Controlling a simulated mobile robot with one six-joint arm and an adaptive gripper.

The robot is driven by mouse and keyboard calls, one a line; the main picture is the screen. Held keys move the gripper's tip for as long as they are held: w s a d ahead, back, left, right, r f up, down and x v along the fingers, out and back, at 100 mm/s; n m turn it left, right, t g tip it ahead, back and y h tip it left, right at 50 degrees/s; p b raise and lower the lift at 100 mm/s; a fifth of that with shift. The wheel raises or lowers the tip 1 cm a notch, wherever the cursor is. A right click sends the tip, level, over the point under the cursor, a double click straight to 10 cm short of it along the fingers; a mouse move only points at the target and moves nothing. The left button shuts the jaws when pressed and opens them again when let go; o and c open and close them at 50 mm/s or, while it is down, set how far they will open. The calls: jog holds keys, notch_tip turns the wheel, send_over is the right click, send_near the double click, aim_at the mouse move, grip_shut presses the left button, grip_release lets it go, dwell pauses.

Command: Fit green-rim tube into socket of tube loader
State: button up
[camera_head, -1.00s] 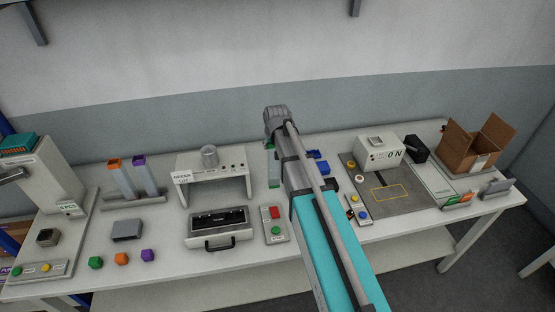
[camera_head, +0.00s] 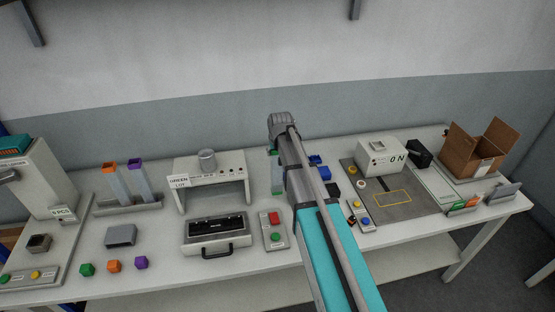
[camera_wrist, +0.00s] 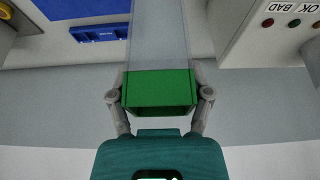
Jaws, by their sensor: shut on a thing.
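My gripper (camera_wrist: 160,108) is shut on the green-rim tube (camera_wrist: 158,40). Its fingers press on both sides of the green rim (camera_wrist: 158,90), and the clear grey body points away from my wrist. The tube loader (camera_head: 42,185) stands at the far left of the bench, partly cut off. A block with a dark square opening (camera_head: 39,243) on its base looks like the socket; it appears empty.
Orange-rim (camera_head: 112,180) and purple-rim (camera_head: 140,178) tubes stand in a rack. A "GREEN LOT" stand (camera_head: 212,178), a grey case (camera_head: 215,232) and a button box (camera_head: 273,230) occupy the middle.

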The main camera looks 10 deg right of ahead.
jog(key=shift+d+b+x, duration=0.2)
jog(key=shift+b+x, duration=0.55)
jog(key=shift+x, duration=0.1)
jog(key=shift+f+b, duration=1.2)
jog(key=shift+b, duration=0.05)
jog(key=shift+f, duration=0.1)
jog(key=o, duration=1.3)
jog(key=p+v, duration=1.1)
jog(key=v, duration=0.1)
